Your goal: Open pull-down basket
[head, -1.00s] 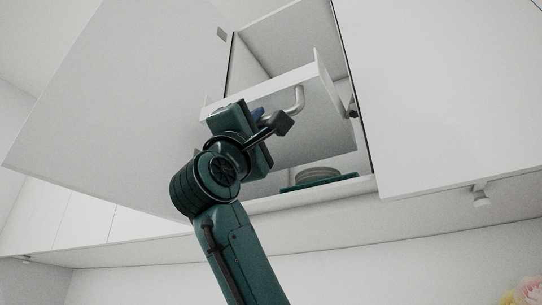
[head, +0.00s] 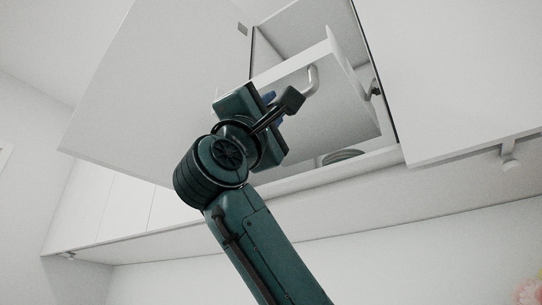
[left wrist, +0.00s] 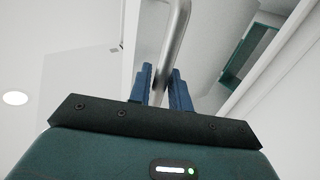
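The white pull-down basket (head: 346,82) hangs tilted in the open upper cabinet, its front part out past the cabinet opening. Its bent silver handle (head: 314,80) shows beside my left gripper (head: 271,105) in the head view. In the left wrist view, the blue fingers of my left gripper (left wrist: 163,90) are on both sides of the handle bar (left wrist: 172,45) and look closed on it. The exact finger contact is partly hidden in the head view by the gripper body. My right gripper is not in view.
A large white cabinet door (head: 165,75) stands open on the left. A closed white door (head: 455,75) is on the right. A stack of plates (head: 342,157) sits on the cabinet floor behind the basket.

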